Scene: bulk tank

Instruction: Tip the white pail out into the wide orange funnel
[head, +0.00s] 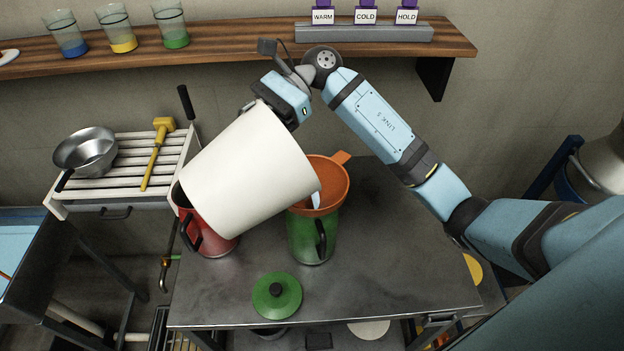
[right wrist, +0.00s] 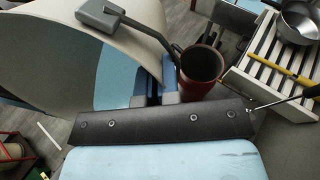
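The white pail (head: 250,170) is held strongly tilted in the air above the table, its lower right side over the funnel. It fills the left of the right wrist view (right wrist: 40,60). My right gripper (head: 283,98) is at the pail's upper edge and appears shut on it; its fingertips are hidden behind the pail in the head view. The wide orange funnel (head: 333,183) sits upright in the mouth of a green jug (head: 312,240). A pale bluish patch shows in the funnel beside the pail, perhaps liquid. My left gripper is not in view.
A red jug (head: 216,240) stands left of the green one, partly behind the pail. A green lid (head: 277,296) lies on the metal table (head: 400,270). A slatted rack (head: 125,165) holds a pan and mallet. A wooden shelf (head: 240,38) is above.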

